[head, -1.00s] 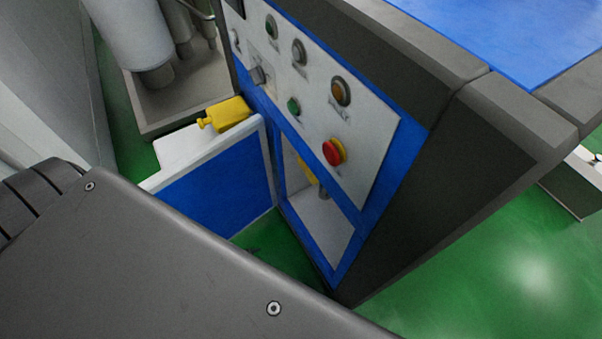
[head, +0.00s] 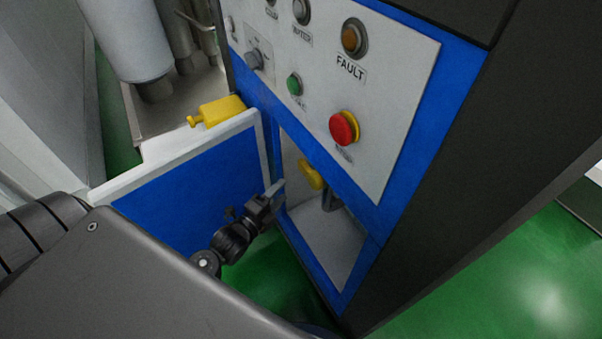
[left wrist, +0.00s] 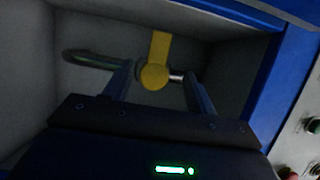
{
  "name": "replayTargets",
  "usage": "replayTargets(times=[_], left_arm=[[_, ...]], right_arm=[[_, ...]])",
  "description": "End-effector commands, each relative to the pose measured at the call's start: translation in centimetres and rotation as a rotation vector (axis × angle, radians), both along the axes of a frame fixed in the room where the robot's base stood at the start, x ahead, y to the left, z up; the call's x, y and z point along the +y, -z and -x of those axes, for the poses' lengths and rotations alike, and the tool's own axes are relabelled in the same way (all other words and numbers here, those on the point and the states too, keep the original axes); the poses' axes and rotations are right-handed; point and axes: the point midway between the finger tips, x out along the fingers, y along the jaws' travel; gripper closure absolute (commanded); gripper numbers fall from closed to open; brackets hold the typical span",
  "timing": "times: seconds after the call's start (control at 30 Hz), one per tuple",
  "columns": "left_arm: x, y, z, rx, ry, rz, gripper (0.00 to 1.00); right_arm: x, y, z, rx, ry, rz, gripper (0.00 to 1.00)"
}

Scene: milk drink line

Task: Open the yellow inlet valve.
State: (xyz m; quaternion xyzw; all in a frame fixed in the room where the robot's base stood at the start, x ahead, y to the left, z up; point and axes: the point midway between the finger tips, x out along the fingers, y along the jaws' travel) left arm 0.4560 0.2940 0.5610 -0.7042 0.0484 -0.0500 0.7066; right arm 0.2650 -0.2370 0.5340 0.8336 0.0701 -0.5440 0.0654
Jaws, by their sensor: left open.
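The yellow inlet valve (head: 311,174) is inside the recess in the lower part of the machine's blue-framed front, partly hidden by the recess edge. In the left wrist view its yellow handle (left wrist: 159,48) points up from a round hub, across a horizontal metal pipe (left wrist: 90,59). My left gripper (head: 277,190) is at the recess opening, just left of and below the valve in the head view. Its fingers (left wrist: 157,85) are open, one on each side of the valve hub in the picture. I cannot tell whether they touch it. My right gripper is not in view.
The blue-and-white door (head: 190,190) stands open left of the recess, with a yellow latch-like part (head: 218,111) at its top. Above the recess is a panel with a red emergency button (head: 344,128) and other knobs. Recess walls (left wrist: 30,60) surround the fingers.

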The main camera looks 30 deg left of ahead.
Motion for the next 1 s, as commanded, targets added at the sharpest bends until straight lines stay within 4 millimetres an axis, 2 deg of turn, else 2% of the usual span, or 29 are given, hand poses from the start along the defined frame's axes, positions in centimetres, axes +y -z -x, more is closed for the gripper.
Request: replayTargets(times=[0.17,0.4,0.6,0.77,1.0], left_arm=[[-0.3,0.0,-1.8,-0.003,0.000,0.002,0.44],[-0.9,0.1,-6.3,0.000,-0.001,0.004,0.44],[-1.3,0.1,-9.3,0.002,-0.001,0.004,0.44],[-1.5,0.1,-10.4,0.002,-0.001,0.003,0.44],[-1.5,0.1,-10.6,0.002,-0.001,0.003,0.44]], right_arm=[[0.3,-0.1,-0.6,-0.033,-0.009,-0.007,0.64],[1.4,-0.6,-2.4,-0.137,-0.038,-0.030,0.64],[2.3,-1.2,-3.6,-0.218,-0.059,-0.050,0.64],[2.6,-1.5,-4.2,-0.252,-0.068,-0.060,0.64],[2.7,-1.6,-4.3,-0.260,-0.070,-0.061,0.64]])
